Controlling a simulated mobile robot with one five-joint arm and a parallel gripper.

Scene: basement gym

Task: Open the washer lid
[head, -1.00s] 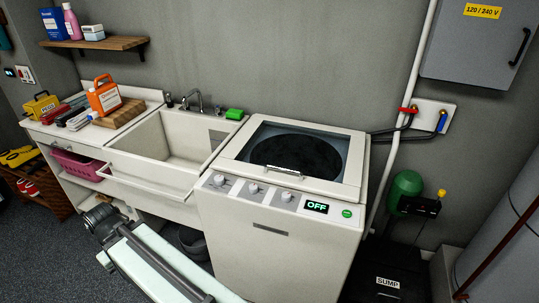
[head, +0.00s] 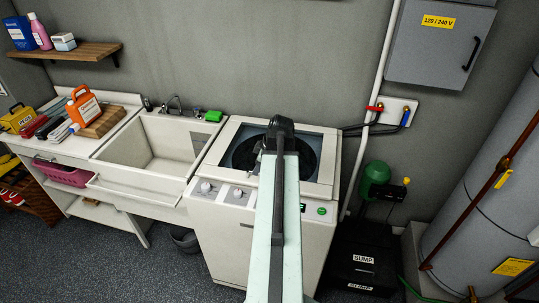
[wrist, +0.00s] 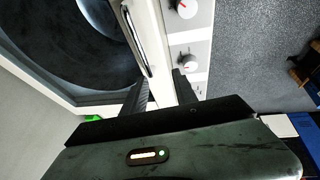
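The washer (head: 225,240) is a white top-loader with knobs on its front panel. Its lid (head: 325,157) is shut, with a white frame and a dark window over a round drum. My arm crosses in front of the washer in the head view and hides the lid handle there. In the wrist view the lid handle (wrist: 136,42) is a metal bar along the lid's (wrist: 104,112) front edge. My gripper (wrist: 160,92) is open and empty, its two dark fingers apart. The handle lies just beyond the fingertips, and I see no grip on it.
A sink (head: 160,145) stands left of the washer, with a green sponge (head: 213,116) on its rim. Washer knobs (wrist: 187,62) are close to the right finger. A pipe (head: 375,90), a black sump box (head: 345,260) and a grey tank (head: 490,200) stand at the right.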

